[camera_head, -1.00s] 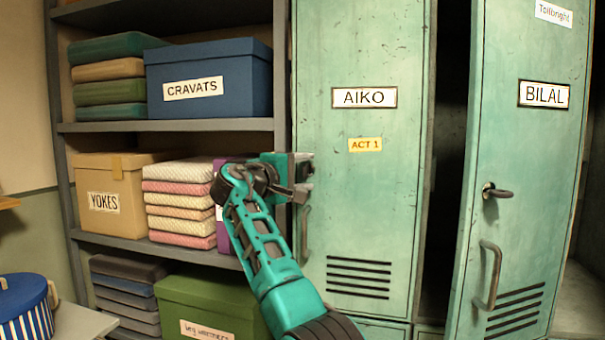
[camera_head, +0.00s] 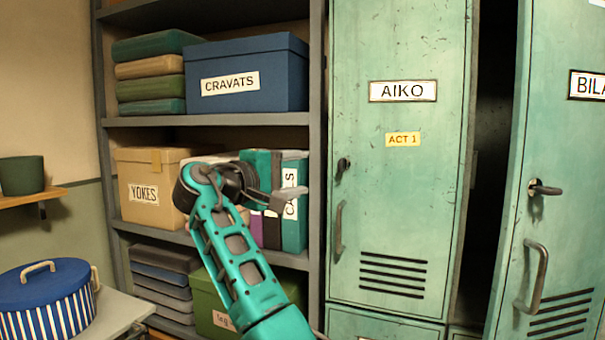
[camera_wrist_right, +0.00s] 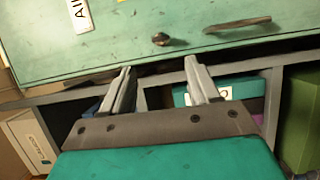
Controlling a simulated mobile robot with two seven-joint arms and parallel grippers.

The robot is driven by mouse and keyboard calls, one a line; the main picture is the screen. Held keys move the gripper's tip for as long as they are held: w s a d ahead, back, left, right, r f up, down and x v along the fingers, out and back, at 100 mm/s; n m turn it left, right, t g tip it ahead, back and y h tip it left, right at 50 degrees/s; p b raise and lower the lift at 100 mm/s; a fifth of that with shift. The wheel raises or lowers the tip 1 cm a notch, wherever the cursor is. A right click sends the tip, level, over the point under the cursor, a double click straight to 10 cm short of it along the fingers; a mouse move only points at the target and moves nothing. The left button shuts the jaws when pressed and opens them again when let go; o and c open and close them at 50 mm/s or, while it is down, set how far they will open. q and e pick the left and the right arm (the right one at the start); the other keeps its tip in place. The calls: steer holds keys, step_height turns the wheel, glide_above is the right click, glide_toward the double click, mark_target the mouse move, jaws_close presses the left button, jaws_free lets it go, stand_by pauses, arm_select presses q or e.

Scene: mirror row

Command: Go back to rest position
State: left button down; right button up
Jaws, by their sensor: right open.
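My right gripper (camera_head: 290,203) is open and empty. In the head view it is in front of the shelf unit, left of the AIKO locker (camera_head: 395,230), and the forearm partly hides the middle shelf. In the right wrist view its two fingers (camera_wrist_right: 158,75) are spread, with nothing between them. The AIKO locker door looks shut, with its lock (camera_head: 343,165) and handle (camera_head: 339,228) in clear view. My left gripper is not in view.
The BILAL locker door (camera_head: 565,140) stands ajar over a dark gap. The shelf unit (camera_head: 210,121) holds a blue CRAVATS box (camera_head: 275,85), a YOKES box (camera_head: 142,205) and binders (camera_head: 293,230). A striped blue round box (camera_head: 50,305) sits on a table at lower left.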

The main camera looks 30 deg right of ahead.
stand_by(0.3)
steer(key=w+f+n+t+y, duration=0.3)
steer(key=f+n+t+y, duration=0.15)
steer(key=f, duration=1.75)
steer(key=s+a+f+y+p, duration=0.1)
steer(key=s+f+y, duration=0.15)
steer(key=f, duration=0.45)
steer(key=s+a+f+y, duration=0.1)
steer(key=s+f+y, duration=0.15)
steer(key=f, duration=0.45)
steer(key=s+a+f+m+y, duration=0.1)
steer(key=s+a+f+y, duration=0.15)
steer(key=s+f, duration=0.35)
steer(key=s+a+f+y, duration=0.2)
steer(key=s+f+y, duration=0.1)
steer(key=s+f, duration=0.35)
steer(key=s+a+f+m+y, duration=0.1)
steer(key=s+m+y, duration=0.1)
steer(key=s, duration=0.5)
steer(key=s+a+f+m+y+p, duration=0.1)
steer(key=s+a+m+y, duration=0.1)
steer(key=s, duration=0.6)
steer(key=shift+a+f+t+y, duration=0.2)
steer(key=shift+a+t+y, duration=0.1)
steer(key=shift+t, duration=0.15)
steer(key=shift+c, duration=0.2)
